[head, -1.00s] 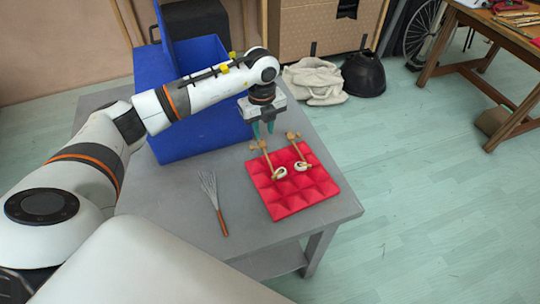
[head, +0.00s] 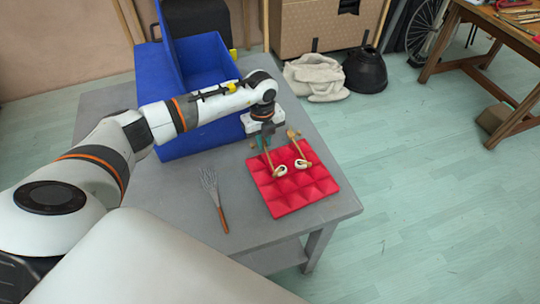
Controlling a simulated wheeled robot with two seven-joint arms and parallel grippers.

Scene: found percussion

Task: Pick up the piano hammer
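Two piano hammers lie on a red quilted pad (head: 313,193) on the grey table. Each has a thin wooden shank and a pale, rounded head toward the near side. The left hammer (head: 275,168) has its far end partly hidden by my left gripper; the right hammer (head: 297,149) is in full view. My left gripper (head: 264,146) points down at the far part of the left hammer, with its teal fingertips at or just above the shank. I cannot tell if they touch it or how far they are apart. My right gripper is not in view.
A wire whisk (head: 214,200) with an orange-brown handle lies left of the pad. A blue bin (head: 185,145) stands on the table behind and left of my gripper. The table (head: 180,180) ends just right of the pad, with open floor beyond.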

